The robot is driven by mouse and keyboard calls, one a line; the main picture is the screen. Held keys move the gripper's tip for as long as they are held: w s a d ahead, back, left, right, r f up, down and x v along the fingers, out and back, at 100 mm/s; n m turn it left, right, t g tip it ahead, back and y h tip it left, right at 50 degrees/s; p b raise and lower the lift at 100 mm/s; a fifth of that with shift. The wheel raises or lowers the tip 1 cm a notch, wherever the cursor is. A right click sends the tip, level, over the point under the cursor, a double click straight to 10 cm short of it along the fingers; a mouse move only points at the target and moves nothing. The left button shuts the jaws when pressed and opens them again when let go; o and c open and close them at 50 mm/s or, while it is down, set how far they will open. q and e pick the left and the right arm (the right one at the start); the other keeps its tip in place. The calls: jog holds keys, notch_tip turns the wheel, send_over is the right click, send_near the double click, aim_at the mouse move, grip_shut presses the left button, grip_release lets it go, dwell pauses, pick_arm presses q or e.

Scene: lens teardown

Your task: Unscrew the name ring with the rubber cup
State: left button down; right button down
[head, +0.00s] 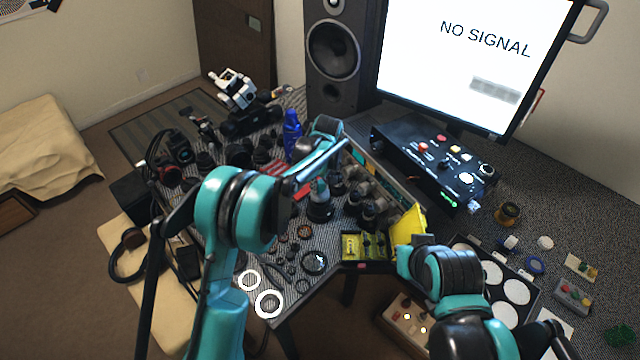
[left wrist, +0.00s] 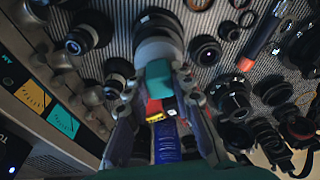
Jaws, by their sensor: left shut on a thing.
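My left gripper (head: 319,180) points down over the crowded table, its jaws partly hidden by my own wrist. In the left wrist view its fingers (left wrist: 160,92) are shut on the teal upper part of what looks like the rubber cup (left wrist: 159,70), with a pale grey round part below. Beyond it is a wide black lens barrel (left wrist: 156,20), which stands upright in the head view (head: 320,211). The cup is right at the lens's front, but I cannot tell whether they touch. The name ring is hidden.
A blue bottle (head: 292,135) and several dark lenses stand close around. A yellow-lidded case (head: 408,228) is to the right, and a black control box (head: 432,165) behind it. White rings (head: 268,304) and small parts lie at the table's front.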

pick_arm(q)
jog(key=shift+f+b, duration=0.3)
jog(key=shift+f, duration=0.05)
dwell(0.6)
jog(key=n, duration=0.6)
jog(key=shift+g+y, duration=0.3)
jog(key=shift+y, duration=0.1)
jog(key=n, duration=0.4)
jog(key=shift+g, duration=0.4)
jog(key=n, duration=0.5)
jog(key=shift+g, duration=0.4)
jog(key=shift+r+p, duration=0.8)
jog(key=shift+r, duration=0.75)
jog(key=shift+r+p, duration=0.95)
jog(key=shift+r, duration=0.55)
